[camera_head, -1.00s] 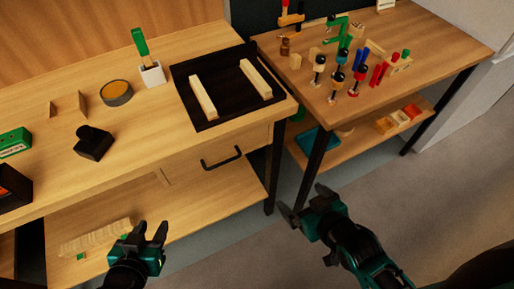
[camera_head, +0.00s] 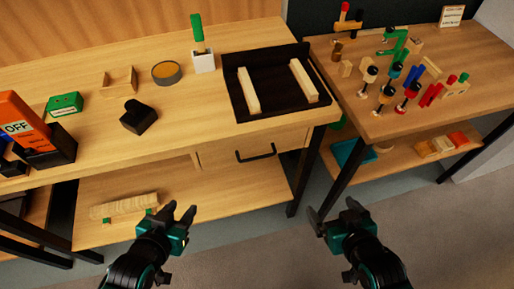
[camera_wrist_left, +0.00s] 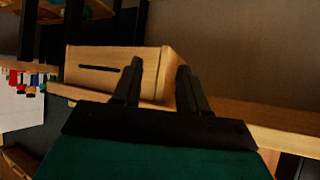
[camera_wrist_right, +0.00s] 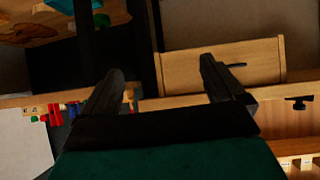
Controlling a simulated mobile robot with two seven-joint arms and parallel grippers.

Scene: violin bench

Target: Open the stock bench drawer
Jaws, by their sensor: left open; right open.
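The stock bench drawer (camera_head: 225,154) is a pale wooden front under the bench top, with a black bar handle (camera_head: 256,154). It looks shut. My left gripper (camera_head: 179,212) is open and empty, below and to the left of the handle, in front of the lower shelf. Neither touches the drawer. The left wrist view shows the drawer front (camera_wrist_left: 90,75) with its dark handle (camera_wrist_left: 100,68) beyond the fingers. The right wrist view shows the drawer front (camera_wrist_right: 185,70) beyond the fingers.
A black tray (camera_head: 238,95) with two wooden bars lies on the bench above the drawer. A black block (camera_head: 138,117), a round tin (camera_head: 166,72) and a green-handled tool (camera_head: 197,30) stand left of it. A second table (camera_head: 460,55) with clamps and small parts stands at right.

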